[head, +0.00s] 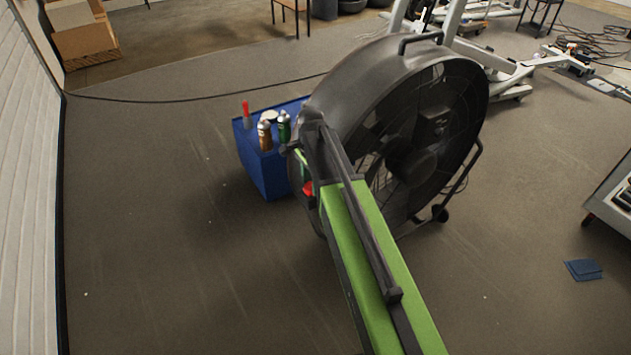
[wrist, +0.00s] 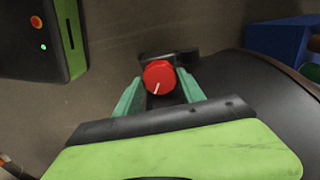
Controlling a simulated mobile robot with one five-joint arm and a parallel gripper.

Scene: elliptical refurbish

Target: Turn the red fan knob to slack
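The red fan knob (wrist: 159,77) shows in the wrist view as a round red cap. Its white pointer line runs down and slightly left in the picture. My gripper (wrist: 159,82) is open, with one teal finger on each side of the knob and a narrow gap showing on both sides. I cannot tell how deep the knob sits between the fingers. In the head view the knob (head: 308,188) is a small red patch beside the black drum fan (head: 347,80), partly covered by my arm. My fingers are mostly hidden there.
A blue box (head: 262,172) with spray cans and a red-handled tool stands left of the fan. A cable (head: 200,99) crosses the floor behind it. A white wall (head: 25,200) is at the far left. Blue cloths (head: 583,270) lie at right. Floor at left is clear.

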